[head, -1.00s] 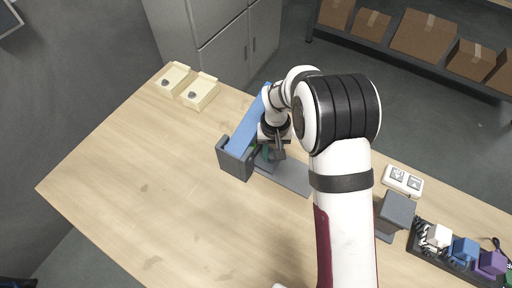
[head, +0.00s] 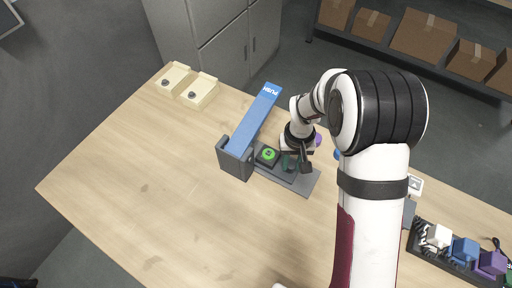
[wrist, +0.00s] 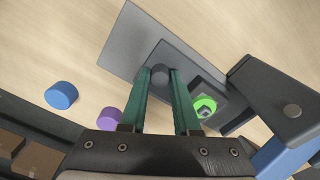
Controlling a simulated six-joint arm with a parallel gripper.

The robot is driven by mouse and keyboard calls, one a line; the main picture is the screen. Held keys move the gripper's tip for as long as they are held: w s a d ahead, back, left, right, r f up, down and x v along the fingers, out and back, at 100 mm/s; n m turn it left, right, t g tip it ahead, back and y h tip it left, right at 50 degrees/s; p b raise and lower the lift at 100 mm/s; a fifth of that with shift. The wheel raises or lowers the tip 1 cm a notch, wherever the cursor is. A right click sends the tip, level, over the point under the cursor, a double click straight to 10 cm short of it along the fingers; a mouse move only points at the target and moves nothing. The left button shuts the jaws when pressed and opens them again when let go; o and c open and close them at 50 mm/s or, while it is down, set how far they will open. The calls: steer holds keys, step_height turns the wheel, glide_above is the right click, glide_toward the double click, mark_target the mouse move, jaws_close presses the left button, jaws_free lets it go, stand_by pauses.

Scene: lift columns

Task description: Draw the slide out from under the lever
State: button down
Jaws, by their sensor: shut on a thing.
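The slide (head: 279,161) is a dark strip with a green ring pad (head: 268,154) and an upright round knob (wrist: 160,77). It lies on a flat grey base plate (head: 309,182). My gripper (wrist: 160,76) is shut on the knob, its two green fingers on either side of it. The blue lever (head: 255,118), marked PUSH, slopes from a dark grey bracket (head: 236,162). The green pad now shows in the open beside the lever, clear of it in the head view. The pad also shows in the wrist view (wrist: 204,104) next to the bracket.
A purple cylinder (wrist: 110,118) and a blue cylinder (wrist: 61,95) stand on the table near my gripper. Two cream blocks (head: 199,92) sit at the far left edge. A dark tray (head: 427,245) of coloured blocks is at the right. The front left table is clear.

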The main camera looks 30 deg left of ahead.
steer(key=shift+d, duration=2)
steer(key=c, duration=0.7)
jaws_free()
step_height(320, 180, up, 6)
